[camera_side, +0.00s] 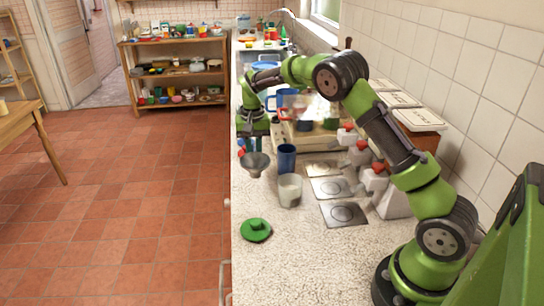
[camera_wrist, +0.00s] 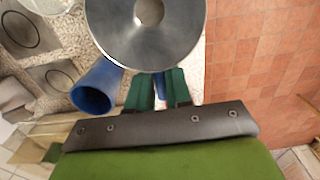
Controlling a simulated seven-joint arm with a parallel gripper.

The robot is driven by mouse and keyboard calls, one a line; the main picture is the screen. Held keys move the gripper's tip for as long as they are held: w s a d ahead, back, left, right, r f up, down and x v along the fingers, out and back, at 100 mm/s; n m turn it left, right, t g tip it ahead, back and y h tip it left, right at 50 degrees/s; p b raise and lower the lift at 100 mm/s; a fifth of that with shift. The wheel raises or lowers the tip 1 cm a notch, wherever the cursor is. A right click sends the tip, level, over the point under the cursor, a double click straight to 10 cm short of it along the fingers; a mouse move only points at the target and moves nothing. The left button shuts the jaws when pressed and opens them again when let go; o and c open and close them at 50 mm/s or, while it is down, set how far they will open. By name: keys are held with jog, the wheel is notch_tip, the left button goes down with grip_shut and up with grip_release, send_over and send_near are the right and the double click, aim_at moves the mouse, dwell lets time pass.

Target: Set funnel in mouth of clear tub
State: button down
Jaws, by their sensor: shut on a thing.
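The grey metal funnel (camera_side: 255,163) is held wide mouth up at the counter's left edge, left of the blue cup. In the wrist view the funnel (camera_wrist: 128,40) fills the top middle, just beyond the fingertips. My gripper (camera_side: 251,146) is shut on the funnel; its green fingers (camera_wrist: 156,88) reach to the near rim. The grip point itself is hidden under the rim. The clear tub (camera_side: 290,192) stands upright on the counter, right of and nearer the camera than the funnel, and apart from it. Its edge shows at the wrist view's top left (camera_wrist: 55,6).
A blue cup (camera_side: 287,158) stands just behind the tub and close to the funnel. A green lid (camera_side: 256,230) lies on the counter in front. Metal plates (camera_side: 340,213) and white dispensers with red knobs (camera_side: 376,180) are to the right.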

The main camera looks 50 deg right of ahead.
notch_tip(320, 180, up, 7)
jog(key=s+d, duration=0.1)
jog(key=s, duration=0.1)
jog(key=s+d, duration=0.2)
jog(key=s, duration=0.6)
jog(key=shift+a+f, duration=0.15)
jog(key=shift+f, duration=4.15)
jog(key=shift+s+f, duration=0.1)
jog(key=shift+f, duration=0.25)
jog(key=c, duration=1)
grip_release()
jog(key=shift+o, duration=0.2)
jog(key=shift+r, duration=0.1)
notch_tip(320, 180, up, 17)
